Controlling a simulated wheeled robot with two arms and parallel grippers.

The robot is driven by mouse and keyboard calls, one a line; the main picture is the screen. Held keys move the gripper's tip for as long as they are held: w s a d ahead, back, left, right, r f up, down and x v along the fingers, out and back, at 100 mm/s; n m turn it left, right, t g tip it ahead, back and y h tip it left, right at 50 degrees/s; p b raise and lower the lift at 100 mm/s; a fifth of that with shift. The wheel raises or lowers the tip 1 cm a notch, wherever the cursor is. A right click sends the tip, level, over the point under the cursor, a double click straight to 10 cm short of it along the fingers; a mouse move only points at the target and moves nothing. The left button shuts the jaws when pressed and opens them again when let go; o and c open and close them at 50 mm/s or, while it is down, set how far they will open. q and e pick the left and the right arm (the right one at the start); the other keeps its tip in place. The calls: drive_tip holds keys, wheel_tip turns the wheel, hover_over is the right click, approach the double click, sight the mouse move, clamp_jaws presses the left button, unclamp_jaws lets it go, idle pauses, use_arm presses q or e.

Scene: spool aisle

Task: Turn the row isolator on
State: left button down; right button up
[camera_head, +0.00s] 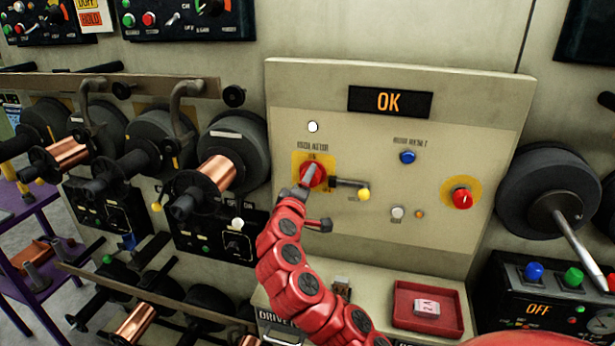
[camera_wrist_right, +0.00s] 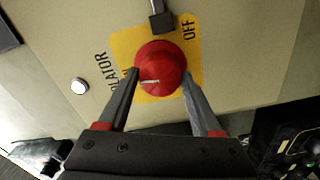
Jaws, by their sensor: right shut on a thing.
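The row isolator is a red rotary knob (camera_head: 313,173) on a yellow plate on the cream panel; it also shows in the right wrist view (camera_wrist_right: 160,68). My right gripper (camera_wrist_right: 160,88) has its grey fingers on either side of the knob and is shut on it. In the wrist view, a white mark on the knob's face points left, and "OFF" is printed on the plate at upper right. The lettering by the left finger is partly hidden. The round indicator (camera_head: 313,127) above the isolator looks white. My left gripper is not in view.
A dark lever with a yellow tip (camera_head: 363,194) sticks out just right of the knob. A blue button (camera_head: 407,157) and another red knob (camera_head: 463,199) are further right. An "OK" display (camera_head: 390,101) is above. Copper spools (camera_head: 217,172) project at left. A red tray (camera_head: 428,307) lies below.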

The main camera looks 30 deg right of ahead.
drive_tip(key=shift+n+p, duration=0.3)
drive_tip(key=shift+n, duration=0.3)
drive_tip(key=o, duration=1.4)
drive_tip(key=shift+c, duration=0.2)
drive_tip(key=b+v, duration=0.1)
drive_tip(key=v, duration=1.6)
drive_tip(key=shift+a, duration=0.25)
